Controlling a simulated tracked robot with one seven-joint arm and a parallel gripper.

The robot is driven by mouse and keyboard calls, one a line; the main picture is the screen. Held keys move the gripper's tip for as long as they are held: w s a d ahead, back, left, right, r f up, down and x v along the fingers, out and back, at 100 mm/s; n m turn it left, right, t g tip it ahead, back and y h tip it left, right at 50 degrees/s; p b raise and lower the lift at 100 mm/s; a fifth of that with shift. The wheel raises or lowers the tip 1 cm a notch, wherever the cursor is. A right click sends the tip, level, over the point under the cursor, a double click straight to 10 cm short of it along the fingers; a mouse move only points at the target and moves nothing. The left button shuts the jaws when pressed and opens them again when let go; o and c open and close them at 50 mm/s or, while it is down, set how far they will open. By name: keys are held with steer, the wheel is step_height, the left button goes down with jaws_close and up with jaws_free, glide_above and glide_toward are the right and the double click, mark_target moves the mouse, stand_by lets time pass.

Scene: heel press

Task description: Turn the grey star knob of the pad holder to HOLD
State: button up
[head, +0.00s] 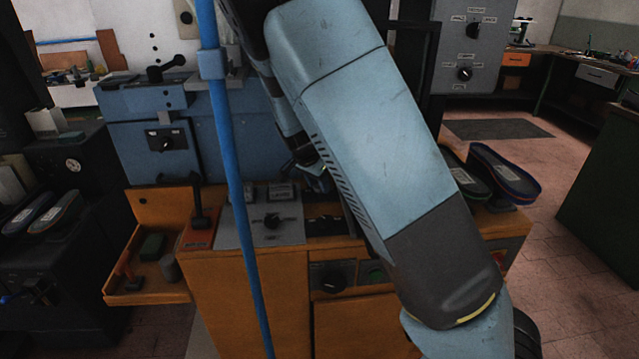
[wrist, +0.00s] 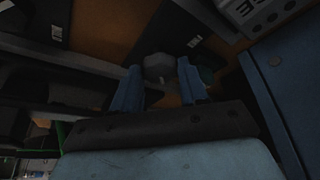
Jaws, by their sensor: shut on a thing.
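In the wrist view, my gripper (wrist: 160,74) has its two blue fingers on either side of a grey, many-sided knob (wrist: 158,66), which looks like the star knob. The fingers are shut on it. The picture is dark, and I cannot read a HOLD mark or tell which way the knob points. In the head view, my blue-grey arm crosses the middle of the picture and hides the knob. The gripper end is behind the arm and cannot be made out clearly there.
In the wrist view, a grey lettered block (wrist: 262,12) is at the upper right, above a blue panel (wrist: 285,75). In the head view, an orange bench (head: 220,285) carries a grey dial plate (head: 240,232). Shoe soles (head: 505,172) stand right of my arm.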

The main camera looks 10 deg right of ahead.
steer(key=o, duration=1.1)
steer(key=shift+c, duration=0.2)
steer(key=v, duration=1.3)
steer(key=shift+r, duration=0.35)
